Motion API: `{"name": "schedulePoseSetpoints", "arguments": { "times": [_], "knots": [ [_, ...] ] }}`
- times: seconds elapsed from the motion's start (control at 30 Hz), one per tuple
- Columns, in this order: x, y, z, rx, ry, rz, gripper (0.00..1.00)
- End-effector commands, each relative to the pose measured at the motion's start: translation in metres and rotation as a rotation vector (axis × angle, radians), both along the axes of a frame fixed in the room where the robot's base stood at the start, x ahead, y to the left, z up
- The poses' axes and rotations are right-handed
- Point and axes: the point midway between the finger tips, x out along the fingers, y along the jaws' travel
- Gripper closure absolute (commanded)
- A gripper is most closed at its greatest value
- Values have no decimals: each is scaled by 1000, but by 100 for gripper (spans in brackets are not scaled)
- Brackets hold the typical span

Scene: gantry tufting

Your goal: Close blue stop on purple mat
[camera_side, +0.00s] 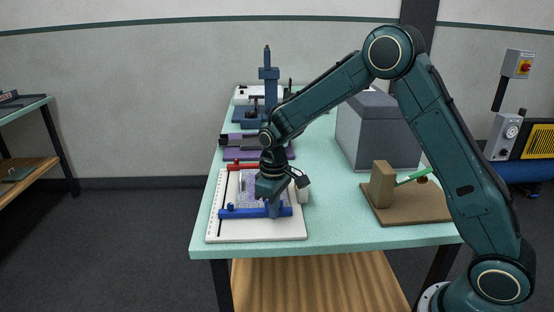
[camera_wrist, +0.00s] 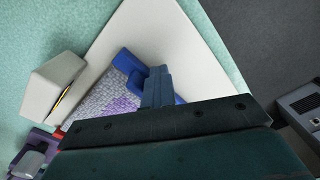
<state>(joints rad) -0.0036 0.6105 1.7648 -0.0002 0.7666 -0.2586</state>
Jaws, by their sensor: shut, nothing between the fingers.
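A speckled purple mat (camera_side: 248,191) lies on a white board (camera_side: 226,233) at the front left of the table. A blue stop (camera_side: 240,213) runs along the mat's near side. A red stop (camera_side: 240,166) lies at its far side. My gripper (camera_side: 274,212) is shut and empty, pointing down at the blue stop's right part. In the wrist view, the shut fingers (camera_wrist: 157,88) overlap the blue stop (camera_wrist: 131,64), beside the purple mat (camera_wrist: 112,97). I cannot tell whether they touch the stop. My arm hides part of the mat.
A pale block (camera_side: 303,192) stands at the mat's right, also in the wrist view (camera_wrist: 52,84). A brown board with an upright block (camera_side: 382,184) and a grey box (camera_side: 380,135) stand further right. Purple and blue fixtures (camera_side: 240,153) are behind. The table between is clear.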

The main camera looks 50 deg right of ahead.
Motion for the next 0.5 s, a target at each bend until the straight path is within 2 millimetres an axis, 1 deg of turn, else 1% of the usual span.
{"name": "schedulePoseSetpoints", "arguments": {
  "times": [0.5],
  "knots": [
    [4, -5, 0, -1, -3, -3, 100]
  ]
}}
